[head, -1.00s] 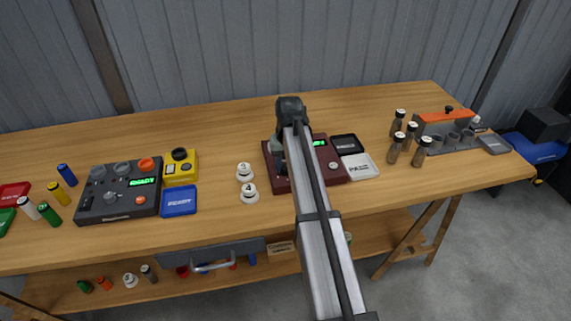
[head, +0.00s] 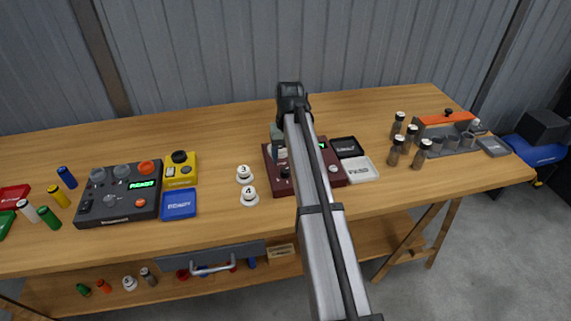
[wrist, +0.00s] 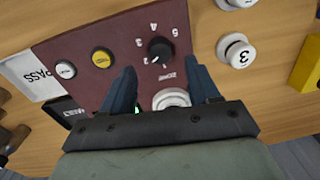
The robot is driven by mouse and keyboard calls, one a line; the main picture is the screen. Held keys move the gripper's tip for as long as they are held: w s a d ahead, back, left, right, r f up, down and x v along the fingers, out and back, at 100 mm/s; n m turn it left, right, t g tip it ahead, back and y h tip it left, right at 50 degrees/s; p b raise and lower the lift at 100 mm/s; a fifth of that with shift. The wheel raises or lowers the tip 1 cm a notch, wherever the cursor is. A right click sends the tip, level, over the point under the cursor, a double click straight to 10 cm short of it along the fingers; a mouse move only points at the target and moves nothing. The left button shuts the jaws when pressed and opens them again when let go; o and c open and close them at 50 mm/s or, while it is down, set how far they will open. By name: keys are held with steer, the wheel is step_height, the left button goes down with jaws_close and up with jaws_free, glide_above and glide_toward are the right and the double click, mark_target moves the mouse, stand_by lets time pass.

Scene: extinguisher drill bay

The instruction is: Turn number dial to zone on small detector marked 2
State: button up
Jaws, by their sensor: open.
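The number dial (wrist: 161,50) is a black round knob on the maroon panel (wrist: 105,32), with white numerals around it. Its exact setting is too small to read. My gripper (wrist: 160,68) is open and points at the panel, its two dark blue fingers apart and nothing gripped. A round white piece (wrist: 172,98) on the panel lies between the fingers in the wrist view, partly hidden by my gripper; no number on it can be read. In the head view the gripper (head: 279,143) is above the panel's left part. Two white detectors marked 3 (head: 244,174) and 4 (head: 249,196) stand left of it.
A yellow button (wrist: 101,57) and a white button (wrist: 65,69) are on the panel. A black tray (head: 346,147) and a white PASS tray (head: 361,169) lie to its right. A dark control box (head: 118,192) stands left. A white detector (head: 130,283) is on the lower shelf.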

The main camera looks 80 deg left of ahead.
mark_target(288, 169)
step_height(288, 169, up, 9)
steer(key=shift+w, duration=0.2)
steer(key=shift+f, duration=0.15)
stand_by(0.5)
